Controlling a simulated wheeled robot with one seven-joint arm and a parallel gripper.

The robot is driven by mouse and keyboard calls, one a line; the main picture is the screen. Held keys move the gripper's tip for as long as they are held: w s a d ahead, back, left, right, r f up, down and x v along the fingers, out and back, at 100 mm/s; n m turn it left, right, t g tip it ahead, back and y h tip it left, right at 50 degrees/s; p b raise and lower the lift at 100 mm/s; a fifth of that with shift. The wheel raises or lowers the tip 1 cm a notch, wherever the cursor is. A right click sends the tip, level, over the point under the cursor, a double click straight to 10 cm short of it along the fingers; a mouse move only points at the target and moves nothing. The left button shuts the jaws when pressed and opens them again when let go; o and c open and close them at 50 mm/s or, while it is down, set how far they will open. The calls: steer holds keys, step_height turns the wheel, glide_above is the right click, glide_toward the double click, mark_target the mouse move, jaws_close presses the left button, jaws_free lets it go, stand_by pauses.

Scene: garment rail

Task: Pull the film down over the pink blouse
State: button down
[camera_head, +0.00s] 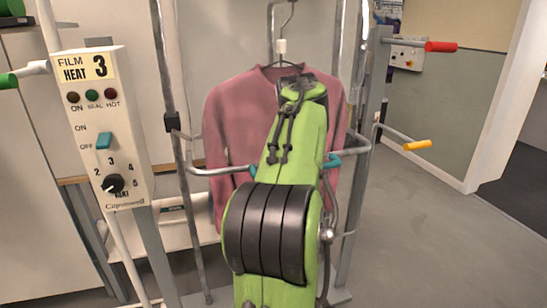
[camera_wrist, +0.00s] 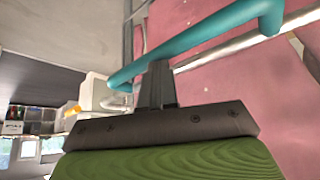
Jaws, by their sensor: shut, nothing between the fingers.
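The pink blouse (camera_head: 232,115) hangs upright on a hanger (camera_head: 281,52) inside the metal frame. It fills much of the wrist view (camera_wrist: 215,80). My green arm covers its middle in the head view. I cannot make out any clear film over it. A metal bar (camera_head: 212,171) with a teal grip (camera_head: 333,161) crosses in front of the blouse. In the wrist view the teal grip (camera_wrist: 200,40) runs diagonally past my fingertips. My gripper (camera_wrist: 158,75) is shut and empty, its tips at or very near the grip; touching cannot be told. The head view hides my gripper behind the arm.
A control box (camera_head: 108,125) marked FILM HEAT stands at the left, beside a green-ended handle (camera_head: 8,81). Red (camera_head: 440,47) and yellow (camera_head: 417,145) handles stick out at the right. Metal posts (camera_head: 172,122) flank the blouse. The floor at the right (camera_head: 430,230) is clear.

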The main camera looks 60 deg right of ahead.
step_height(320, 180, down, 38)
steer(key=s+a+r, duration=0.1)
steer(key=s, duration=0.1)
steer(key=s+a+r, duration=0.1)
steer(key=a+r, duration=0.1)
steer(key=shift+s+a+r, duration=0.1)
steer(key=shift+s+a, duration=0.05)
steer(key=shift+s, duration=0.2)
stand_by(1.0)
steer(key=shift+w, duration=0.1)
